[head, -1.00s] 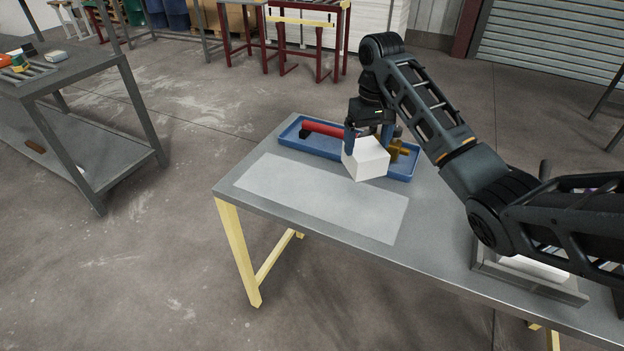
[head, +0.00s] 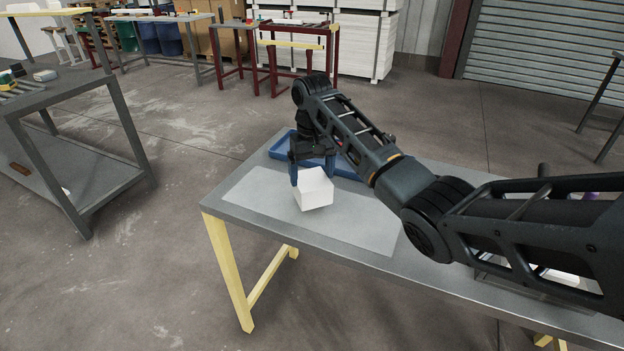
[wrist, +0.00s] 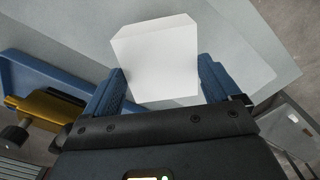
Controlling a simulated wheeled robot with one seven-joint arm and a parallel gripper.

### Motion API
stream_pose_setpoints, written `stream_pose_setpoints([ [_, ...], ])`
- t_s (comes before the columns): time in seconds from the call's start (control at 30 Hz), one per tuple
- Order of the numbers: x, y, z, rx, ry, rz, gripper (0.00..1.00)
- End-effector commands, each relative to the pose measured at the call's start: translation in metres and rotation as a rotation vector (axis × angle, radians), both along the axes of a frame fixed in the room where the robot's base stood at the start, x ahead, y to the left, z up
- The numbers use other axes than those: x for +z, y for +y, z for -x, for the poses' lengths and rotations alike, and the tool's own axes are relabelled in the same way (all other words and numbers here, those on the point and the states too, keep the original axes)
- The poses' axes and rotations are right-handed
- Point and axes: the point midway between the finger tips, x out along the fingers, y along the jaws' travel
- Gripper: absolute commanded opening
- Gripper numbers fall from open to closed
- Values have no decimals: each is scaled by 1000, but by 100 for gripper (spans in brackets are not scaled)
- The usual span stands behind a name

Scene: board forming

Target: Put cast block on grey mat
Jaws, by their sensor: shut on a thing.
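The white cast block (head: 313,189) is held between the blue fingers of my gripper (head: 311,172). In the head view it is in front of the middle of the pale grey mat (head: 258,191), which lies flat on the table. The block looks slightly tilted, and I cannot tell how far it is above the mat. In the wrist view the block (wrist: 155,62) sits between both fingers, with the mat (wrist: 250,45) behind it. My gripper hides a part of the tray behind it.
A blue tray (head: 283,148) lies at the table's back edge, with a brass-coloured tool (wrist: 52,106) in it in the wrist view. The mat's left part is bare. A grey workbench (head: 70,95) stands apart at the left.

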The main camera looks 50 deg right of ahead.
Motion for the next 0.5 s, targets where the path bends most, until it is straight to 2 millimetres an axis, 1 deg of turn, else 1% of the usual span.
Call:
stream_pose_setpoints([
  [0.1,-15,0,1,-1,1,0,34],
  [0.2,-21,0,0,0,-1,0,34],
  [0.5,-23,0,0,0,-1,0,34],
])
